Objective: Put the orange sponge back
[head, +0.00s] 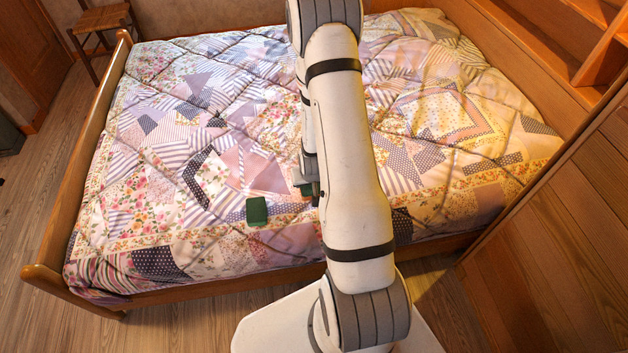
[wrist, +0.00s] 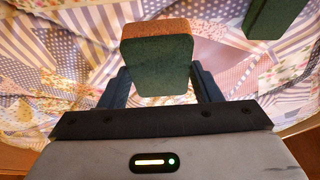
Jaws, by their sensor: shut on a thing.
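My gripper (wrist: 163,80) is shut on a sponge (wrist: 158,62), a block with a dark green face and an orange-brown edge, in the wrist view. The block sits between the two dark fingers, with the patchwork bed cover behind it. In the head view a bit of green (head: 306,189) shows beside my arm at the bed's near side; my arm hides most of the gripper there. I cannot tell from the head view how far the sponge is above the cover.
A second dark green block (head: 257,211) lies on the patchwork bed (head: 190,215), left of my arm; a green block also shows at the wrist view's top right (wrist: 272,16). Wooden cabinets with open shelves (head: 600,45) stand at the right. A chair (head: 100,20) stands far left.

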